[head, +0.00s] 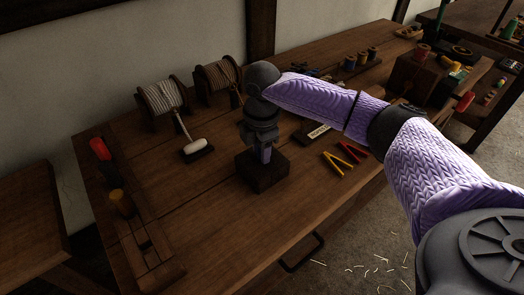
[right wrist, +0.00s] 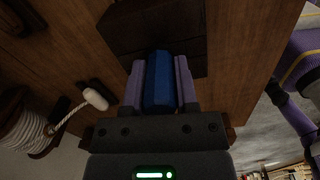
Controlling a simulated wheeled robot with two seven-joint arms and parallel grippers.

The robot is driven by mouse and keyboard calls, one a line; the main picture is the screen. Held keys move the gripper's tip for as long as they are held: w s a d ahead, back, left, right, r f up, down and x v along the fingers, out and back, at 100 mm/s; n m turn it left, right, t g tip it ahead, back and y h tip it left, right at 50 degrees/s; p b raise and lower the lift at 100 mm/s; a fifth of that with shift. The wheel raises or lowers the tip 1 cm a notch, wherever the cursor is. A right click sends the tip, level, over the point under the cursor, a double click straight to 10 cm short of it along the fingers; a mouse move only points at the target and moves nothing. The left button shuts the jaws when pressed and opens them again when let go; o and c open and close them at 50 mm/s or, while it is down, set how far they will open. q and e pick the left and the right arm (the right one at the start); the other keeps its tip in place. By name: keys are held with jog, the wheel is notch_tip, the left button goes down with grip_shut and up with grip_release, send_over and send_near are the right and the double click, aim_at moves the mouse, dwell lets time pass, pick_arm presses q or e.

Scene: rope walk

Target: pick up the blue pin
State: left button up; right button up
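The blue pin (right wrist: 160,82) shows in the right wrist view between the two fingers of my right gripper (right wrist: 160,80). A finger lies against each side of it with no clear gap, so the gripper looks shut on it. In the head view my right gripper (head: 264,153) points down over a dark wooden block (head: 262,177). The block also shows in the right wrist view (right wrist: 150,25), at the pin's far end. I cannot tell whether the pin sits in the block or is clear of it. My left gripper is out of view.
Red and yellow pliers (head: 345,160) lie to the right. A rack with a red handle (head: 100,149) stands at left. The bench front is mostly clear.

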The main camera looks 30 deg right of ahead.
grip_shut()
notch_tip(320, 180, up, 10)
jog(key=p, duration=0.4)
jog(key=shift+r+p, duration=0.35)
jog(key=shift+p, duration=0.35)
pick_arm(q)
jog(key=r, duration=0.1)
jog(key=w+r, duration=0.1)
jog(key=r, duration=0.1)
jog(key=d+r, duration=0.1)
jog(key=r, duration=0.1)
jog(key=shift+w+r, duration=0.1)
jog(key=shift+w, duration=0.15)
pick_arm(e)
jog(key=shift+f, duration=0.2)
